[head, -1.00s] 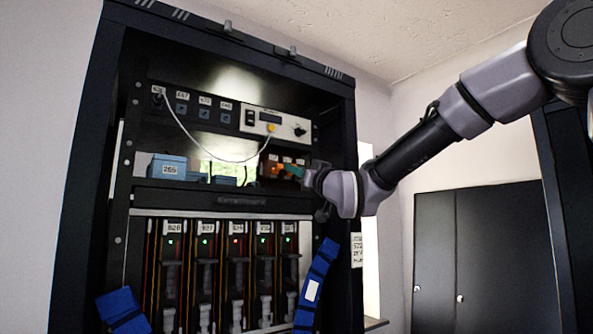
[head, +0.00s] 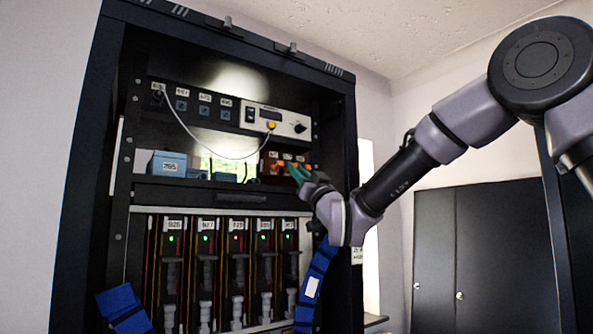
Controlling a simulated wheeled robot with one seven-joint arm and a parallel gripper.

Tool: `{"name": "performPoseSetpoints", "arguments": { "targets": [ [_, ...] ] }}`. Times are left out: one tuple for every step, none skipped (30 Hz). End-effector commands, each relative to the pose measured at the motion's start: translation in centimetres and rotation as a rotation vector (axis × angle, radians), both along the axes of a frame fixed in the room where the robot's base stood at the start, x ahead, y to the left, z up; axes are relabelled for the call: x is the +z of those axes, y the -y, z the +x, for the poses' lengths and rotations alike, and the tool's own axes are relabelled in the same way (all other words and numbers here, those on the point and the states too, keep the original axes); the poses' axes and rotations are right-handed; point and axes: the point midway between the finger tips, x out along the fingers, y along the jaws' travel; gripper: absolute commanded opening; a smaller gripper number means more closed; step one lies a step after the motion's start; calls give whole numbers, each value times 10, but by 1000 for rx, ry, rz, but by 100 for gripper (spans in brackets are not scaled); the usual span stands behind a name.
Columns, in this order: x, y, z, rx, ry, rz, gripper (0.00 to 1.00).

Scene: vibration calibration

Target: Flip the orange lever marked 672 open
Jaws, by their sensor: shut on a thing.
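A row of small orange levers (head: 278,168) sits on the right part of the cabinet shelf, each under a white label too small to read surely, so I cannot tell which is 672. My gripper (head: 297,172) reaches in from the right, its teal fingertips at the front of the middle-to-right levers. It is shut on an orange lever, though the fingers hide most of that lever and its exact position.
A blue box (head: 167,164) stands on the shelf's left. Above it is a panel with a white instrument (head: 275,121) and a hanging cable. Below are several slots with lit indicators. A blue strap (head: 316,281) hangs at the cabinet's right side.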

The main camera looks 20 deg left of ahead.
Motion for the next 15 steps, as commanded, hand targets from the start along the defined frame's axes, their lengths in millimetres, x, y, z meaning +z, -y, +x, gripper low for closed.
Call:
{"name": "performPoseSetpoints", "arguments": {
  "targets": [
    [0, 0, 0, 0, 0, 0, 0],
    [0, 0, 0, -1, 1, -1, 0],
    [0, 0, 0, -1, 1, -1, 0],
    [0, 0, 0, -1, 1, -1, 0],
    [0, 0, 0, -1, 0, -1, 26],
    [0, 0, 0, -1, 0, -1, 42],
    [0, 0, 0, -1, 0, -1, 49],
    [0, 0, 0, -1, 0, -1, 49],
    [0, 0, 0, -1, 0, -1, 49],
    [0, 0, 0, -1, 0, -1, 49],
    [0, 0, 0, -1, 0, -1, 49],
    [0, 0, 0, -1, 0, -1, 49],
    [0, 0, 0, -1, 0, -1, 49],
    [0, 0, 0, -1, 0, -1, 49],
    [0, 0, 0, -1, -1, -2, 49]
  ]
}}
